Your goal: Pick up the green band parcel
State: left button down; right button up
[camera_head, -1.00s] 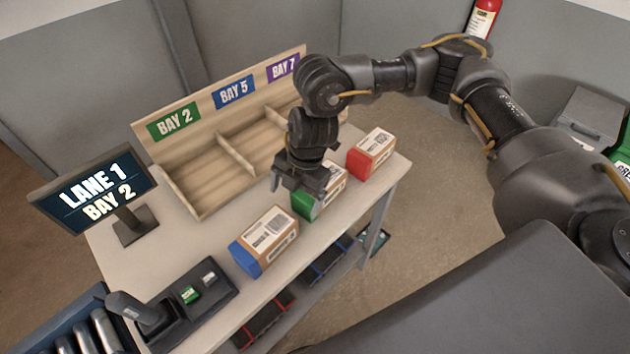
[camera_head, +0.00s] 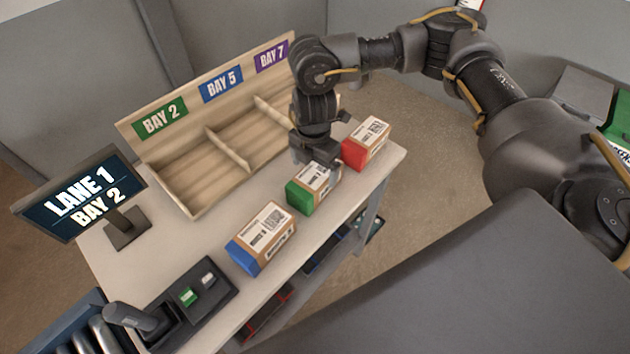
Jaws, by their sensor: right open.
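The green band parcel (camera_head: 312,189) is a brown box with a green end and a white label. It lies on the table between the blue band parcel (camera_head: 262,238) and the red band parcel (camera_head: 366,144). My right gripper (camera_head: 318,160) is open, pointing down over the far part of the green band parcel. Its fingers are partly hidden, and I cannot tell whether they touch the box. My left gripper is not in view.
A wooden rack with Bay 2 (camera_head: 161,117), Bay 5 and Bay 7 signs stands at the back of the table (camera_head: 205,237). A screen (camera_head: 82,193) reading "LANE 1 BAY 2" stands at left. A scanner tray (camera_head: 190,305) sits at the front left.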

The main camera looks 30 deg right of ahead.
jog(key=shift+f, duration=0.1)
notch_tip(320, 180, down, 5)
jog(key=shift+s+d+p, duration=0.1)
jog(key=shift+s+p, duration=0.05)
jog(key=shift+p, duration=0.35)
jog(key=c, duration=1.3)
jog(key=shift+r, duration=0.2)
